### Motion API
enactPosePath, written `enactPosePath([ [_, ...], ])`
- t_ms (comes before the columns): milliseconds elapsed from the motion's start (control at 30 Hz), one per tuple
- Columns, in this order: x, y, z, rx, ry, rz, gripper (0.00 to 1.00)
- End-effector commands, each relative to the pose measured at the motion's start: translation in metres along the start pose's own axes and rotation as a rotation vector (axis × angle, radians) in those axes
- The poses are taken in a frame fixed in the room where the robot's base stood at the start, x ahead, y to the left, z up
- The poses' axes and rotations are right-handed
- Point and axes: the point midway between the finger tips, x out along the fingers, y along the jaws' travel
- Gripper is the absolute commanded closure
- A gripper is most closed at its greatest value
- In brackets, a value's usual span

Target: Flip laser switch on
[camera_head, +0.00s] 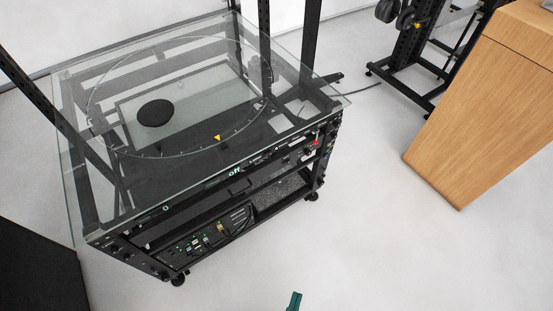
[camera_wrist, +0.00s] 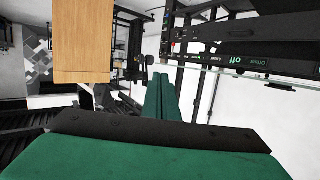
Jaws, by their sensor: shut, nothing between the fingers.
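The turntable rig (camera_head: 200,200) stands left of centre in the head view, with a glass top and a black front panel. A green "off" display (camera_head: 235,172) sits mid-panel, and small knobs and a red part (camera_head: 315,142) sit at its right end. In the wrist view the panel appears upside down at upper right, with the "off" display (camera_wrist: 238,61) beside small lettering that seems to read "Laser". I cannot make out the laser switch itself. My gripper (camera_head: 294,301) shows as a green tip at the bottom edge, apart from the rig. Its green fingers (camera_wrist: 160,90) are together and empty in the wrist view.
The glass top (camera_head: 345,100) overhangs the panel. A lower shelf holds electronics with lit green lights (camera_head: 205,243). A wooden block-like piece (camera_head: 480,110) stands at right, with a black stand (camera_head: 405,65) behind it. The floor before the rig is clear.

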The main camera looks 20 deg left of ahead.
Motion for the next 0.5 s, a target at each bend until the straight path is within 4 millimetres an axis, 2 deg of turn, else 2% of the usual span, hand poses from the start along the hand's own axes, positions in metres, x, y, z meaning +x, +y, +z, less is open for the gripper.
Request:
enactPosePath([
  [167,0.036,0.007,0.047,0.144,-0.075,0.027,1.0],
  [300,0.079,0.006,0.096,0.323,-0.165,0.033,1.0],
  [400,0.112,0.001,0.125,0.454,-0.229,0.017,1.0],
  [500,0.146,-0.009,0.146,0.582,-0.286,-0.016,1.0],
])
